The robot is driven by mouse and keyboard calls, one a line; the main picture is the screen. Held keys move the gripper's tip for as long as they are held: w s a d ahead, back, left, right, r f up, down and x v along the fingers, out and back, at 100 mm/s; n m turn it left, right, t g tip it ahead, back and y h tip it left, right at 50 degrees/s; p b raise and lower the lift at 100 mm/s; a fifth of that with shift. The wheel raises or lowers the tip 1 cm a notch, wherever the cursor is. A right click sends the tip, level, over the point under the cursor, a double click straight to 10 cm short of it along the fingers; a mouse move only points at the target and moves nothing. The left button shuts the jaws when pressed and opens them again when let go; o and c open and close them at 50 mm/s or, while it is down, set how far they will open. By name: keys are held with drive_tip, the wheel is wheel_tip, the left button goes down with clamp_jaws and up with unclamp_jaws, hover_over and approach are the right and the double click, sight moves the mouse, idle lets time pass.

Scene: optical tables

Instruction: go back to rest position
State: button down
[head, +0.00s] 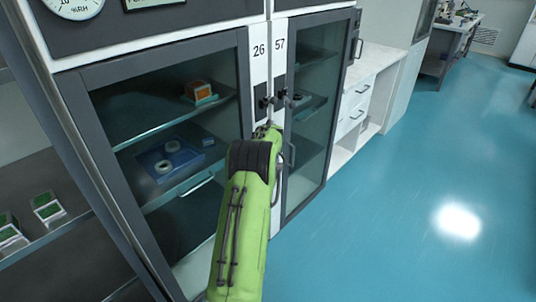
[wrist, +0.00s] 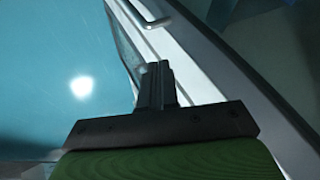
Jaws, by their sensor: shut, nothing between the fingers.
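My gripper (wrist: 157,75) shows in the wrist view with its dark fingers together and nothing between them. It is beside the grey door frame and a metal handle (wrist: 152,14) of the cabinet. In the head view my green arm reaches up from the bottom toward the middle of the cabinet front. The arm hides most of the gripper there. The left glass door (head: 165,130) marked 26 and the right glass door (head: 318,110) marked 57 look shut. I cannot tell whether the gripper touches the door or handle.
Behind the left door are an orange and green box (head: 199,91) and a blue tray (head: 170,160) with round rings. Open shelves with green-topped boxes (head: 47,207) stand at the left. A white drawer unit (head: 352,118) is beyond the cabinet. The blue floor (head: 410,190) at right is clear.

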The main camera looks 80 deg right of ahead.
drive_tip(key=p+v, duration=0.1)
drive_tip(key=v, duration=0.6)
drive_tip(key=shift+a, duration=0.1)
